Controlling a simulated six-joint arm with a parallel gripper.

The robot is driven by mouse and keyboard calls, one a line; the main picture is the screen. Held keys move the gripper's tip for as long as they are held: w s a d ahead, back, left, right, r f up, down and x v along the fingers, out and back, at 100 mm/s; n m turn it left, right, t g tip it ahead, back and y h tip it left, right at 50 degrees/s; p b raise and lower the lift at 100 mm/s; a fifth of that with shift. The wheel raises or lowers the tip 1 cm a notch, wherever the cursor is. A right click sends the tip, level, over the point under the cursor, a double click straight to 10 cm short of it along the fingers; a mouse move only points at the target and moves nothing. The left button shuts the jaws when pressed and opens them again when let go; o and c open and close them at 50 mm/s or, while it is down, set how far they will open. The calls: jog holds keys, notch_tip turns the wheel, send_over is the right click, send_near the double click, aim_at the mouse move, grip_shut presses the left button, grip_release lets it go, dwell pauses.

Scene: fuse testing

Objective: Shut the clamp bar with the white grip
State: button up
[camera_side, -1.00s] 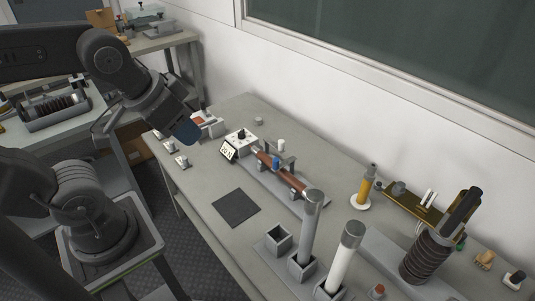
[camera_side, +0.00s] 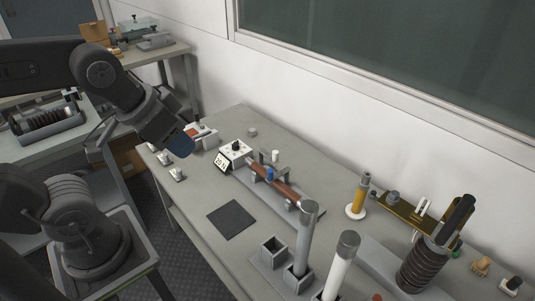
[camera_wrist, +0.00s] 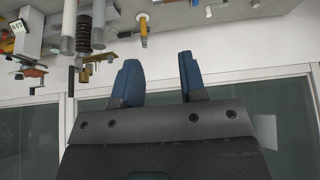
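The test fixture (camera_side: 296,200) lies on the bench and holds a brown tube (camera_side: 283,189). A small white grip (camera_side: 276,156) stands up at its far side, and a blue grip (camera_side: 269,174) sits by the tube. The clamp bar is too small to tell whether it is raised or down. My gripper (camera_side: 183,146) is in the air left of the fixture, apart from it. In the wrist view my gripper (camera_wrist: 158,75) shows two blue fingers spread with nothing between them. The fixture's brown tube appears at that view's far left (camera_wrist: 30,71).
A white meter (camera_side: 234,154) stands at the fixture's left end. A dark mat (camera_side: 231,220) lies in front. Tall grey (camera_side: 305,238) and white (camera_side: 343,266) cylinders stand in holders at the near right. A yellow cylinder (camera_side: 359,196) and a ribbed dark insulator (camera_side: 420,266) are farther right.

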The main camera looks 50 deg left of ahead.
jog(key=shift+o, duration=0.2)
jog(key=shift+o, duration=0.8)
jog(key=shift+w+r, duration=0.1)
jog(key=shift+w, duration=0.05)
jog(key=w+a+n, duration=0.1)
jog(key=w, duration=0.3)
jog(key=w+a+n, duration=0.1)
jog(key=w, duration=0.3)
jog(key=w+a+n+y, duration=0.1)
jog(key=w, duration=0.3)
jog(key=shift+w+a+r+g, duration=0.2)
jog(key=shift+w+g, duration=0.1)
jog(key=shift+g, duration=0.1)
jog(key=n+g+y, duration=0.2)
jog(key=n, duration=0.4)
send_over(275, 152)
jog(key=s+d, duration=0.4)
notch_tip(275, 152, down, 24)
jog(key=x, duration=0.9)
jog(key=w+x, duration=0.1)
jog(key=x, duration=0.3)
jog(key=shift+a+f, duration=0.15)
jog(key=shift+a, duration=0.2)
